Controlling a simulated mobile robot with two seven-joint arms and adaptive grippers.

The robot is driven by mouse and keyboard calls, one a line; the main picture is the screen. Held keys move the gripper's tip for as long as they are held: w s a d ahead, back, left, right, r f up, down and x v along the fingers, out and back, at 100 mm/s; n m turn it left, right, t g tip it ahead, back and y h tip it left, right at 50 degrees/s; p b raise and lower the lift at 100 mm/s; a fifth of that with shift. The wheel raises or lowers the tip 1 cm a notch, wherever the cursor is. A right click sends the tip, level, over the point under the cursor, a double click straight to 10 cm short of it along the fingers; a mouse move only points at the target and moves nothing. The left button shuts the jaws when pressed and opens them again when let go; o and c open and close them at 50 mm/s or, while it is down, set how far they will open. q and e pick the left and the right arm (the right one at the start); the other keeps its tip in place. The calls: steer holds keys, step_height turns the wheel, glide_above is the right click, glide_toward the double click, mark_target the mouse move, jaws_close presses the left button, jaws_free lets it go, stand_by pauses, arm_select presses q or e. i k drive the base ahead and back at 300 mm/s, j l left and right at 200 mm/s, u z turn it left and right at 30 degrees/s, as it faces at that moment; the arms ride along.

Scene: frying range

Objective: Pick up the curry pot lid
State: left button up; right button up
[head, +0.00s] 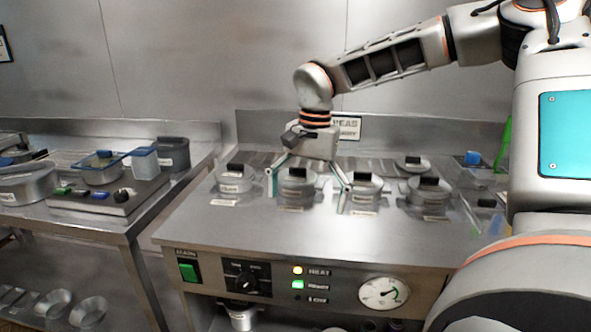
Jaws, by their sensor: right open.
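Several round metal pots with dark-knobbed lids sit in the steel counter. Their small front labels are too blurred to read, so I cannot tell which lid is the curry one. My right gripper (309,187) is open and points down over the second pot from the left. Its fingers stand on either side of that pot's lid (297,177), with its dark knob between them. I cannot tell whether they touch it. The right-hand finger is close to the neighbouring lidded pot (366,186). My left gripper is not in view.
Other lidded pots stand at the left (235,183), the right (429,193) and the back right (413,164). A partly hidden sign (348,128) stands behind my gripper. The counter's front strip is clear. A side table (90,225) with containers is at left.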

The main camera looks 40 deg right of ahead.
mark_target(293, 177)
steer(key=i+l, duration=0.7)
steer(key=l, duration=0.2)
